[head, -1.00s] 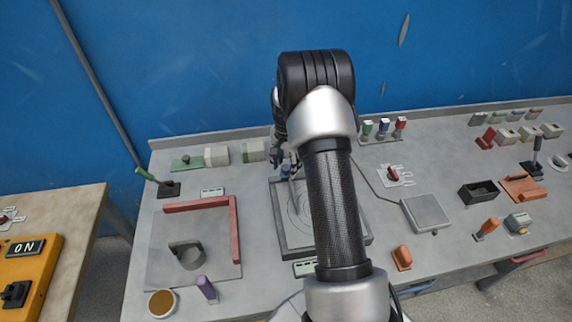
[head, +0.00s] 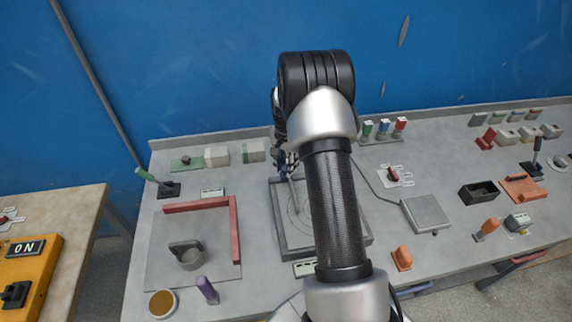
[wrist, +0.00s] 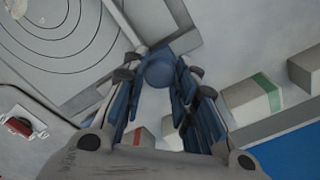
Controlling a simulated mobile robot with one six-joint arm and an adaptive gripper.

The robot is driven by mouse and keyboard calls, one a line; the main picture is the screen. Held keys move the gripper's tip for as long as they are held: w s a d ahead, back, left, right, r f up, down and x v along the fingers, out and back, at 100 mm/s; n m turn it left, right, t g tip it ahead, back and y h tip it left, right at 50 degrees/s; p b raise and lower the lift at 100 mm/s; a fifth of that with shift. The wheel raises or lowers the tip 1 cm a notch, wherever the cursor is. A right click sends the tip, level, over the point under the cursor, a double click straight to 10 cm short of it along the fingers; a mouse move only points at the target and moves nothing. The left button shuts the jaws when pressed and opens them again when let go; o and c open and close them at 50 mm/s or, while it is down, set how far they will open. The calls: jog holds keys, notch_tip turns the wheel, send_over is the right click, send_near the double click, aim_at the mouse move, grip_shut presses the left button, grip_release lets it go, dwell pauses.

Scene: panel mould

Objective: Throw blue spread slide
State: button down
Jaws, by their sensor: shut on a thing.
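My gripper (wrist: 158,74) is shut on a round blue knob (wrist: 160,70), with blue-lined fingers on both sides of it. The slide body under the knob is mostly hidden by the fingers. In the head view my gripper (head: 286,168) is at the back left edge of the square grey mould (head: 276,222), partly behind my arm. The knob cannot be made out there. The mould's ringed face (wrist: 60,40) fills the upper left of the wrist view.
A green slide (head: 186,162) lies farther left. Coloured toggle handles (head: 383,127) stand to the right of my arm. The blue wall (head: 200,60) is behind.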

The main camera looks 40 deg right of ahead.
jog(key=w+a, duration=0.2)
jog(key=a, duration=0.3)
jog(key=shift+w+a, duration=0.3)
jog(key=shift+w, duration=0.05)
jog(key=c, duration=1.4)
grip_release()
jog(key=shift+w+a, duration=0.1)
jog(key=shift+a, duration=0.1)
jog(key=shift+o, duration=0.8)
jog(key=shift+d, duration=0.1)
